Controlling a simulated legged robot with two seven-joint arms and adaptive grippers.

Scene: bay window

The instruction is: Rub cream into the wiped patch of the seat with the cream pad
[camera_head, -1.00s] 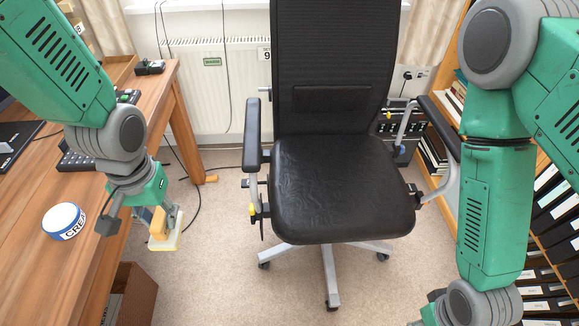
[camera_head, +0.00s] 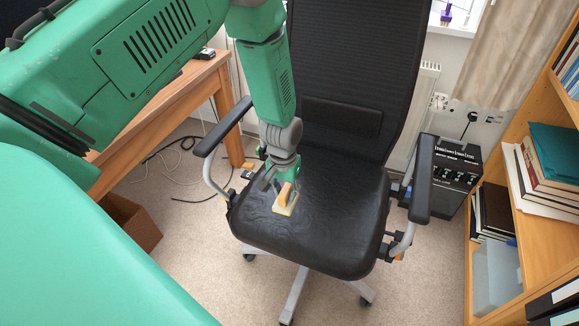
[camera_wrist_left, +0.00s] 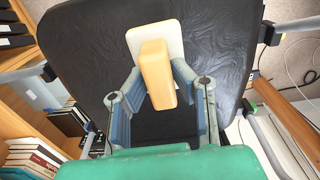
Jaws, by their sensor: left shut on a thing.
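My left gripper (camera_head: 278,180) is shut on the cream pad's yellow handle. The cream pad (camera_head: 285,203) has a pale flat base and is over the left-front part of the black chair seat (camera_head: 335,220). It is on or very close to the seat; I cannot tell if it touches. In the left wrist view the pad (camera_wrist_left: 156,70) sits between the two fingers, with the dark, creased seat (camera_wrist_left: 85,45) beyond it. I cannot make out the wiped patch's edges. My right gripper is out of view.
Armrests (camera_head: 423,178) flank the seat on both sides. The wooden desk (camera_head: 165,115) stands at left, a bookshelf (camera_head: 545,215) at right. A black box (camera_head: 447,170) is on the floor behind the right armrest. Carpet is open in front of the chair.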

